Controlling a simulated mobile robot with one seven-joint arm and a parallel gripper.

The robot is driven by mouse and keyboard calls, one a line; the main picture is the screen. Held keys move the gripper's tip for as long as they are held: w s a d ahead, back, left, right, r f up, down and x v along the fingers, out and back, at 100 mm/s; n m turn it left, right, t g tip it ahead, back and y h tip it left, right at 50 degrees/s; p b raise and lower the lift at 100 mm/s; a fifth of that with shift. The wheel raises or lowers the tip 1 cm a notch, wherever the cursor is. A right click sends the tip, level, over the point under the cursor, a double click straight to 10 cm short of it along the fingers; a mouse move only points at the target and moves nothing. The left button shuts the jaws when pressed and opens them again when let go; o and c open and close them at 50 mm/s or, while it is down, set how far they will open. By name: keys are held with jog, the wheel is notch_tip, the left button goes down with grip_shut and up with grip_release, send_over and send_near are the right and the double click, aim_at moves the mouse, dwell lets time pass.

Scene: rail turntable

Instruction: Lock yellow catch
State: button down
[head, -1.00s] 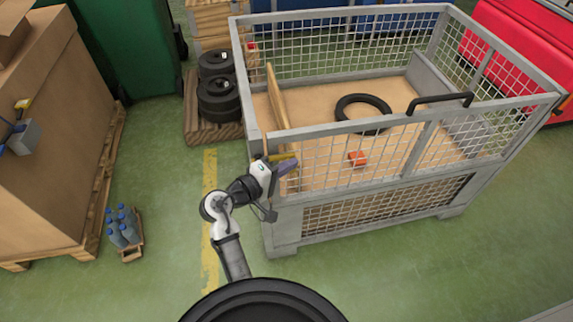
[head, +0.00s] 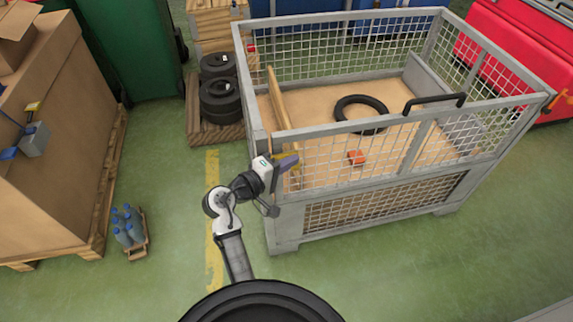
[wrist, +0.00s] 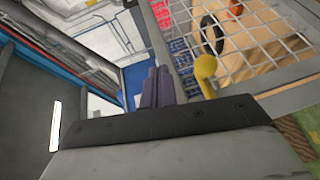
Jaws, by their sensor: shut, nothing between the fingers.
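The yellow catch (head: 294,182) is at the near left corner of the wire-mesh crate (head: 288,220), mostly hidden behind my gripper in the head view. In the wrist view, its rounded yellow end (wrist: 205,67) shows just right of my fingers, against the mesh. My gripper (head: 287,163) is at the crate's corner, beside the catch. Its purple fingers (wrist: 157,86) are shut together with nothing between them. A small gap shows between fingers and catch in the wrist view; I cannot tell whether they touch elsewhere.
Inside the crate are a black tyre (head: 361,114), an orange block (head: 356,158) and an upright wooden board (head: 278,98). An orange catch (head: 563,97) is at the right corner. Stacked tyres (head: 220,98) and a bottle carrier (head: 128,226) stand left. Green floor around my arm is clear.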

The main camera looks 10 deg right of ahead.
jog(key=s+a+r+b, duration=0.2)
jog(key=s+a+r, duration=0.1)
jog(key=r, duration=0.5)
jog(key=shift+s+r, duration=0.15)
jog(key=shift+s, duration=0.65)
jog(key=shift+a, duration=0.1)
